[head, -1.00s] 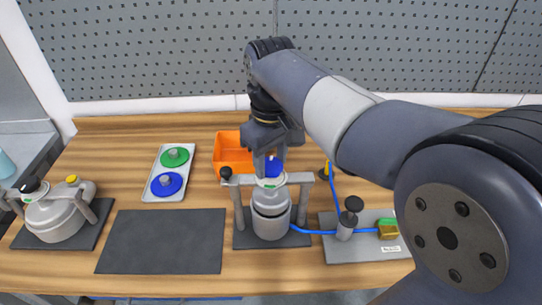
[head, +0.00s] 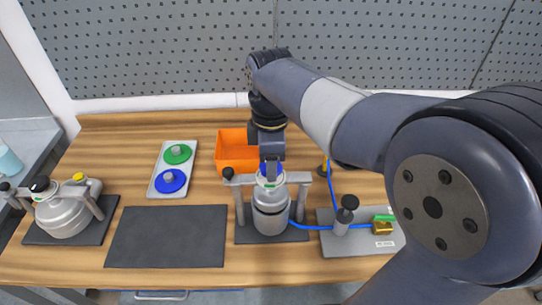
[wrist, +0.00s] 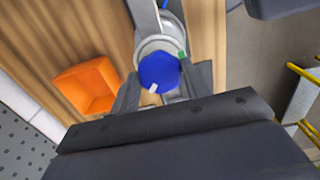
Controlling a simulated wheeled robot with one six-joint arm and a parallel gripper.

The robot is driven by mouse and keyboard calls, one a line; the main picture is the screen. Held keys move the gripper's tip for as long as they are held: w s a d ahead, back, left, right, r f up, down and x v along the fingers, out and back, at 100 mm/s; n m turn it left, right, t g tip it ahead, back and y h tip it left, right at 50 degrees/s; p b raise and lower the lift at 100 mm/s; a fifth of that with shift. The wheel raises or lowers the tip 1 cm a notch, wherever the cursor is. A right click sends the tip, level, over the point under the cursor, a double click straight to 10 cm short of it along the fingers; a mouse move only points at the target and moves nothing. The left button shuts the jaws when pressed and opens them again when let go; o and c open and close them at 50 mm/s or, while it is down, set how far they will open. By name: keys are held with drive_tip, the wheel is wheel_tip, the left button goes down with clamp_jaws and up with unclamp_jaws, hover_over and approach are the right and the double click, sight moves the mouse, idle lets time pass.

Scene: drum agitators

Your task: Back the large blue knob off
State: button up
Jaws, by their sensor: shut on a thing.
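The large blue knob (wrist: 158,72) sits on top of the grey drum agitator (head: 270,205) at the middle of the bench. A white mark shows on the knob's near edge in the wrist view, and a green mark lies beside it at the upper right. My gripper (wrist: 158,85) comes down from above, with one finger on each side of the knob, shut on it. In the head view the knob (head: 263,168) is partly hidden behind my gripper (head: 270,172).
An orange bin (head: 236,150) stands behind the drum. A white tray (head: 157,186) with a green disc and a blue disc lies left. A dark mat (head: 165,238) is clear. A second drum (head: 65,215) is far left. A grey plate (head: 335,248) with blue hose is right.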

drive_tip(key=shift+f+n, duration=0.1)
drive_tip(key=shift+n, duration=0.7)
drive_tip(key=shift+s, duration=0.1)
drive_tip(key=o, duration=1)
wheel_tip(320, 180, up, 11)
drive_tip(key=shift+f, duration=0.2)
